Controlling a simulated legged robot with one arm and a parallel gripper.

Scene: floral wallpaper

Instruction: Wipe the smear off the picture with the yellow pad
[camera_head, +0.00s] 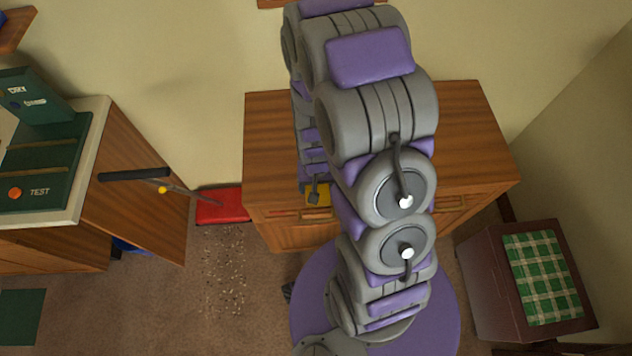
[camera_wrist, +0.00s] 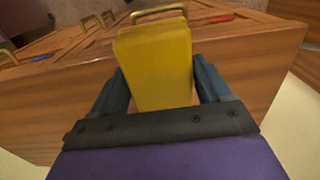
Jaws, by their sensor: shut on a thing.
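The yellow pad (camera_wrist: 155,60) is a block held between the two dark blue fingers of my gripper (camera_wrist: 158,88) in the wrist view. My gripper is shut on it. In the head view only a small yellow bit of the pad (camera_head: 318,193) shows, low in front of the wooden cabinet and partly behind my arm. The pad's far end is close to a brass handle in the wrist view; I cannot tell whether they touch. A wooden strip (camera_head: 270,3) at the top edge of the head view may be a frame's lower edge. No picture face or smear is visible.
The wooden cabinet (camera_head: 270,150) has brass handles (camera_wrist: 158,12). A counter (camera_head: 92,160) with a green case (camera_head: 45,165) stands left. A red dustpan-like thing (camera_head: 222,206) and crumbs (camera_head: 224,270) lie on the floor. A brown box (camera_head: 490,280) with checked cloth (camera_head: 543,278) stands right.

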